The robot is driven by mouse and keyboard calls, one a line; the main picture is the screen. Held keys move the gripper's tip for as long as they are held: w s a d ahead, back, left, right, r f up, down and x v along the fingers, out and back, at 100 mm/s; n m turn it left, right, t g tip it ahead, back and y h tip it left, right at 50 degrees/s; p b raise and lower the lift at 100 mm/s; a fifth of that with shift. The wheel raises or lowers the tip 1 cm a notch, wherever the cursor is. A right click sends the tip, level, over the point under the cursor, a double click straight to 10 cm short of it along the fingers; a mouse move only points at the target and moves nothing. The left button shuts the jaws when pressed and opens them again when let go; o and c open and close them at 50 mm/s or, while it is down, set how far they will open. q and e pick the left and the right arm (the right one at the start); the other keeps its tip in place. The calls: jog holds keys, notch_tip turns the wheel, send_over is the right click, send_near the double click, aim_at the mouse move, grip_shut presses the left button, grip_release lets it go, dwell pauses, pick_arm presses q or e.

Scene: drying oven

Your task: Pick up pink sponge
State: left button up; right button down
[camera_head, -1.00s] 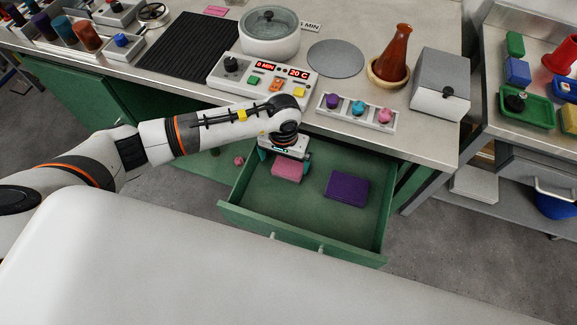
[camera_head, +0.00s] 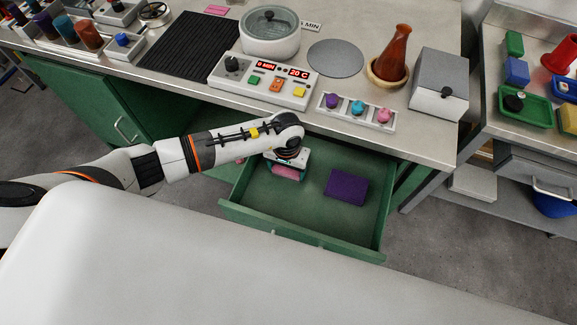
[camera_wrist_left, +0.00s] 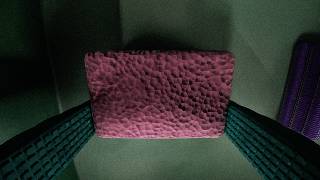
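The pink sponge (camera_head: 286,172) lies in the open green drawer, partly hidden under my left gripper. It fills the middle of the left wrist view (camera_wrist_left: 160,95), with a bumpy top face. My left gripper (camera_head: 287,169) reaches down into the drawer over the sponge. In the left wrist view its two dark teal fingers (camera_wrist_left: 160,115) are spread wide, one at each short side of the sponge, with the tips very close to its edges. I cannot tell whether they touch it. My right gripper is out of view.
A purple sponge (camera_head: 346,187) lies to the right in the same drawer (camera_head: 300,222). The drawer walls surround the gripper. Above is the bench edge with a control panel (camera_head: 263,82) and a rack of coloured knobs (camera_head: 356,111).

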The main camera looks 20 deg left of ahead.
pick_arm(q)
jog(key=shift+r, duration=0.15)
jog(key=shift+c, duration=0.2)
notch_tip(320, 180, up, 28)
jog(key=b, duration=0.2)
dwell(0.4)
